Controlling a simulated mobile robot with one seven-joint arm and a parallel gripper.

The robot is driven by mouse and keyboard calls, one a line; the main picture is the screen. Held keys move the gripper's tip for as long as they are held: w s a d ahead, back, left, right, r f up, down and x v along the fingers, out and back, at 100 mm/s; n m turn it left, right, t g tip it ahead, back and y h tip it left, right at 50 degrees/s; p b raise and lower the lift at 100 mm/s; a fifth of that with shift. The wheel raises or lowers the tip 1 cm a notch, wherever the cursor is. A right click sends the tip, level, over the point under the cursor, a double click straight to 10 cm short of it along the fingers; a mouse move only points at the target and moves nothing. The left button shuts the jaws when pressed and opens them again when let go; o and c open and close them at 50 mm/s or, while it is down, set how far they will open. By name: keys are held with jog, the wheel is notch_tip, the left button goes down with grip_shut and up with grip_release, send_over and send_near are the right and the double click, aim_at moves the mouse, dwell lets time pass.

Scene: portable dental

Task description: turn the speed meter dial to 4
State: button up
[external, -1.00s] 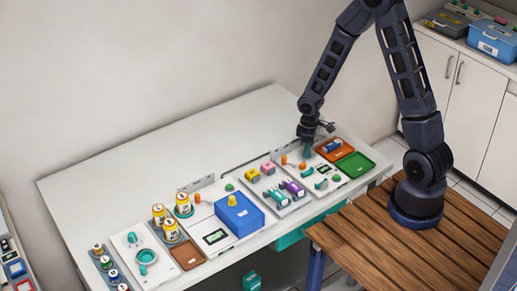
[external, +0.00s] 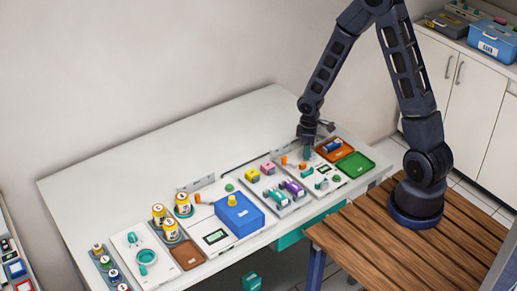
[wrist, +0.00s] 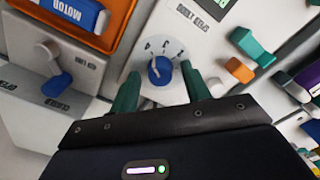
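The speed meter dial (wrist: 160,70) is a blue knob on a round white plate in the wrist view, with printed numbers around its far edge. The 4 is at the upper left of the knob. I cannot tell for sure which number the knob points to. My gripper (wrist: 159,74) is open, its two teal fingers standing apart on either side of the knob, with visible gaps. In the external view my gripper (external: 306,151) points down over the right part of the table and hides the dial.
An orange tray (wrist: 104,38) with a blue part marked MOTOR lies beside the dial. A green tray (external: 355,165) is nearby. The table's back (external: 150,160) is clear.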

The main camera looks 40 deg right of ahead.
notch_tip(320, 180, up, 11)
dwell(0.7)
jog(key=shift+f, duration=0.1)
jog(key=s+d+r+m+t, duration=0.1)
jog(key=s+d+r+m, duration=0.2)
jog(key=r, duration=0.5)
jog(key=s+d+r+m+t, duration=0.1)
jog(key=s+d+r, duration=0.2)
jog(key=s+r, duration=0.35)
jog(key=s+d+r+m+t, duration=0.2)
jog(key=s+r+m, duration=0.3)
jog(key=s+r, duration=0.6)
jog(key=shift+s+d+r+t, duration=0.15)
jog(key=shift+s+d+t, duration=0.15)
jog(key=shift+s+d, duration=0.6)
jog(key=shift+s+a, duration=0.2)
jog(key=shift+a, duration=0.05)
dwell(1.0)
